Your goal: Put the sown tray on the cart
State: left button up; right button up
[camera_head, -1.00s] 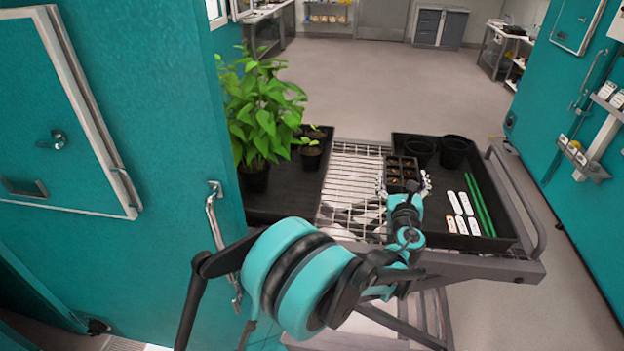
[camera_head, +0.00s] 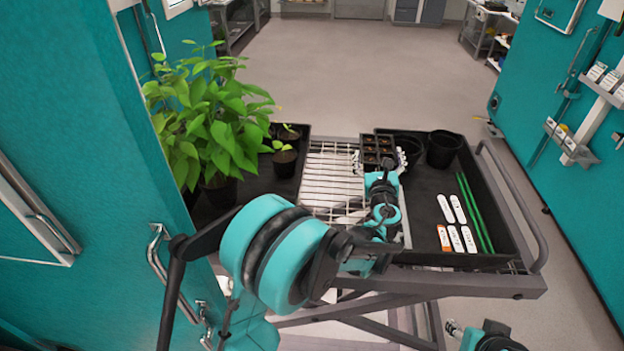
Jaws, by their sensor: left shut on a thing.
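The sown tray (camera_head: 379,145) is a small black cell tray with brown soil in its cells. My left gripper (camera_head: 381,160) is shut on it, with pale fingers at its left and right sides. The tray shows over the cart (camera_head: 330,185), where the wire shelf meets the left edge of the right-hand black tray. I cannot tell whether it touches the cart or hangs above it. My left arm hides part of the shelf. Part of my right gripper (camera_head: 455,328) shows at the bottom, low beside the cart; its jaws are not clear.
The right-hand black tray (camera_head: 425,215) holds empty black pots (camera_head: 443,150), white and orange labels (camera_head: 458,209) and green stakes (camera_head: 474,212). Leafy plants (camera_head: 210,125) and small seedling pots (camera_head: 284,160) fill the left side. Teal chamber walls stand left and right. Bare wire shelf shows between.

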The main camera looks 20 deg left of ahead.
pick_arm(q)
jog(key=s+a+f+b, duration=0.1)
jog(key=a+f, duration=0.1)
jog(key=a, duration=0.1)
jog(key=s+a+f+b, duration=0.1)
jog(key=a+f, duration=0.1)
jog(key=a, duration=0.1)
jog(key=s+a+f+b, duration=0.1)
jog(key=s+a+f, duration=0.1)
jog(key=a, duration=0.1)
jog(key=shift+s+a+f, duration=0.1)
jog(key=shift+a, duration=0.15)
notch_tip(320, 180, down, 4)
jog(key=shift+f+b, duration=0.1)
jog(key=shift+b, duration=0.95)
jog(key=shift+r, duration=0.2)
jog(key=shift+f+b, duration=0.6)
jog(key=shift+f, duration=0.05)
jog(key=o, duration=1.6)
jog(key=shift+o, duration=0.2)
